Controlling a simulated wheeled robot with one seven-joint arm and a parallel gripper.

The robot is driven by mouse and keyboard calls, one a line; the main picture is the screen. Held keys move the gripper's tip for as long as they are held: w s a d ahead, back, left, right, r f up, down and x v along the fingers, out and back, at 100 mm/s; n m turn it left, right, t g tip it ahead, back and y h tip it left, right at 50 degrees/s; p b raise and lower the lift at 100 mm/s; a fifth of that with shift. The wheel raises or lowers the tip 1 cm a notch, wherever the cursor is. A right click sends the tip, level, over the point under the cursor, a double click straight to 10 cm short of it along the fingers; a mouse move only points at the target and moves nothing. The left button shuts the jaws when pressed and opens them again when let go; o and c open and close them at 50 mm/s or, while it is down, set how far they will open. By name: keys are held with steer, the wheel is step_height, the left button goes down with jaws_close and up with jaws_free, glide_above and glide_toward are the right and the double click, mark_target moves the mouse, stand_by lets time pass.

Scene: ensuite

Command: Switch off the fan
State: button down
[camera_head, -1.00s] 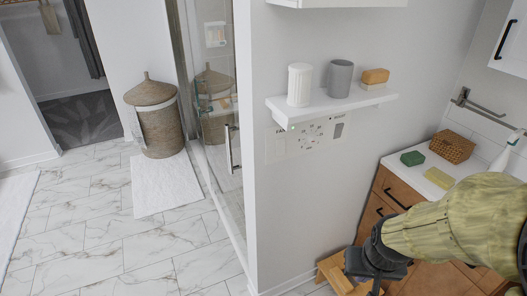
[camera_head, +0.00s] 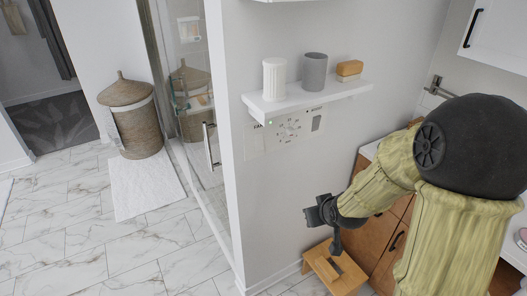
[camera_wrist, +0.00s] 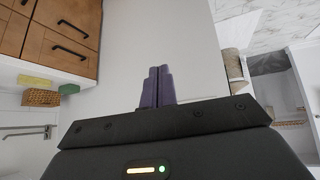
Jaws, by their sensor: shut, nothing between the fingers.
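A pale switch panel (camera_head: 285,132) is on the white wall below a small shelf in the head view. A label starting with "FA" shows at its left end, and the rest of its print is too small to read. I cannot tell the switch position. My gripper (camera_wrist: 159,72) shows in the wrist view with its two purple fingers together and nothing between them. In the head view it is low in front of the wall, below and right of the panel, apart from it. The panel does not show in the wrist view.
A wooden stool (camera_head: 335,268) stands below. Wooden drawers (camera_head: 372,239) are right; a glass shower door is left.

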mark_target(258, 148)
steer(key=w+a+r+n+t+y, duration=0.1)
steer(key=w+a+r+t+y, duration=0.1)
steer(key=w+a+t+y, duration=0.1)
steer(key=w+a+r+n+t+y, duration=0.1)
steer(key=w+a+r+t+y, duration=0.2)
steer(key=w+a, duration=0.3)
steer(key=shift+w+n+y, duration=0.4)
steer(key=shift+w+y, duration=0.3)
steer(key=shift+w, duration=0.5)
steer(key=shift+p, duration=0.3)
steer(key=p+x, duration=0.1)
steer(key=x, duration=0.3)
steer(key=p+x, duration=0.2)
steer(key=x, duration=0.3)
steer(key=p+x, duration=0.2)
steer(key=x, duration=0.2)
steer(key=shift+w+r, duration=0.25)
steer(key=shift+w+a+f, duration=0.15)
steer(key=shift+w+a, duration=0.05)
